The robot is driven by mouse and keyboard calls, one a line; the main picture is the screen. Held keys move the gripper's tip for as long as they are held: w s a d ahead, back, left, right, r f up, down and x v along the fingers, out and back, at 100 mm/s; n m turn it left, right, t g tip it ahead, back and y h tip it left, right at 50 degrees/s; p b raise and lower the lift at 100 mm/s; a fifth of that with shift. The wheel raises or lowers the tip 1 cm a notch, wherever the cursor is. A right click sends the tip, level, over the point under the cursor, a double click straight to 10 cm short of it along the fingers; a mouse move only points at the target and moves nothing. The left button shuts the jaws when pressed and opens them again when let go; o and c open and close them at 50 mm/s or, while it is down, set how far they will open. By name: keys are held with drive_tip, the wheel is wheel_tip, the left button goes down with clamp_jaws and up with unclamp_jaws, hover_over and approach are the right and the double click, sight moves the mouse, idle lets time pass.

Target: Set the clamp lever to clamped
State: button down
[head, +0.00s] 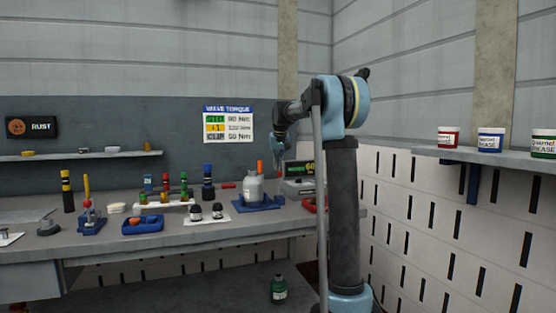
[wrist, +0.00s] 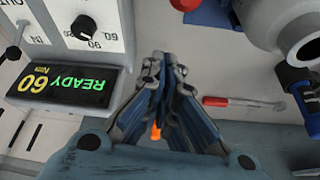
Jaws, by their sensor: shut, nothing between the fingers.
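My gripper (wrist: 160,65) is shut and empty, its fingertips together in the wrist view. In the head view it (head: 283,150) hangs above the bench, near the grey cylinder (head: 254,187) on a blue base (head: 268,205). An upright orange piece (head: 260,167), perhaps the clamp lever, shows by the cylinder's top. An orange bit (wrist: 155,130) also shows behind my finger links in the wrist view; I cannot tell if it is the same piece. The cylinder (wrist: 300,35) is at the wrist view's upper right. The lever's setting cannot be read.
A display reading READY 60 Nm (wrist: 67,82) and a dial box (wrist: 95,25) are left of the fingers in the wrist view. A red-handled tool (wrist: 240,102) lies to the right. Several coloured pegs and a blue tray (head: 143,226) stand left along the bench.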

drive_tip(key=shift+s+d+f, duration=0.1)
drive_tip(key=shift+s+f, duration=0.1)
drive_tip(key=shift+s, duration=0.75)
drive_tip(key=shift+s+d+f, duration=0.1)
drive_tip(key=shift+s+f, duration=0.1)
drive_tip(key=shift+s, duration=0.7)
drive_tip(key=shift+d, duration=0.1)
